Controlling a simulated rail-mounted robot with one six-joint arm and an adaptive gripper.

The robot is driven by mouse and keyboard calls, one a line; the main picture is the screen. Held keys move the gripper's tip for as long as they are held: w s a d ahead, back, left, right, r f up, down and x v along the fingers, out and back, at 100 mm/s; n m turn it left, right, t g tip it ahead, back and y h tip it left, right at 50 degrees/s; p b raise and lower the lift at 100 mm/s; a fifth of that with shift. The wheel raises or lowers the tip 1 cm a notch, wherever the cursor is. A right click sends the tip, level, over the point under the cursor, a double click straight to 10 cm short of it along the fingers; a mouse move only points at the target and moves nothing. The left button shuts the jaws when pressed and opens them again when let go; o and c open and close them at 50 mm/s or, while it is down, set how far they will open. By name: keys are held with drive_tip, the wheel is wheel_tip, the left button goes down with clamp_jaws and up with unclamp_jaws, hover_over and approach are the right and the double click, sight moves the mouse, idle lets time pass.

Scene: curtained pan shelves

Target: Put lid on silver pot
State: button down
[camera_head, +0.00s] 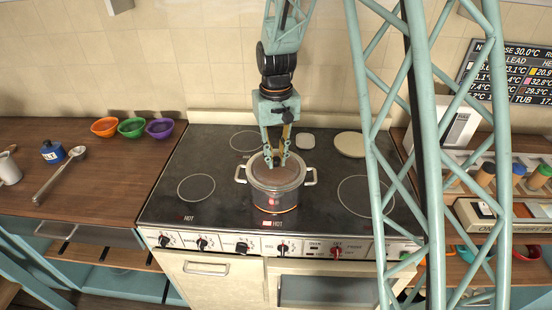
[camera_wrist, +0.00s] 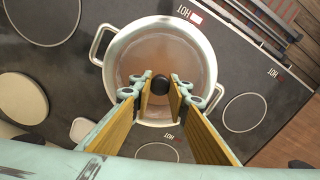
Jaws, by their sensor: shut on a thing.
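The silver pot (camera_head: 274,201) stands on the stove's front middle area, with a loop handle on each side. A see-through lid with a brownish look (camera_head: 290,174) covers its opening, level with the rim or very close to it; I cannot tell whether it rests fully. My gripper (camera_head: 276,162) points down over the pot's middle. In the wrist view, its fingers (camera_wrist: 160,92) are shut on the lid's black knob (camera_wrist: 160,84). The lid (camera_wrist: 160,55) looks roughly centred inside the pot's rim (camera_wrist: 204,55) there. The fingers hide part of the near rim.
The black stovetop (camera_head: 215,165) has free burner rings around the pot. A round beige disc (camera_head: 350,144) and a small grey piece (camera_head: 305,141) lie behind it. Coloured bowls (camera_head: 132,127), a ladle (camera_head: 60,174) and a blue jar (camera_head: 53,152) are on the left counter.

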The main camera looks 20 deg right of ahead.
drive_tip(key=shift+f+b, duration=0.35)
drive_tip(key=shift+f, duration=0.15)
idle(0.6)
drive_tip(key=c, duration=2.4)
unclamp_jaws()
drive_tip(key=shift+r, duration=6)
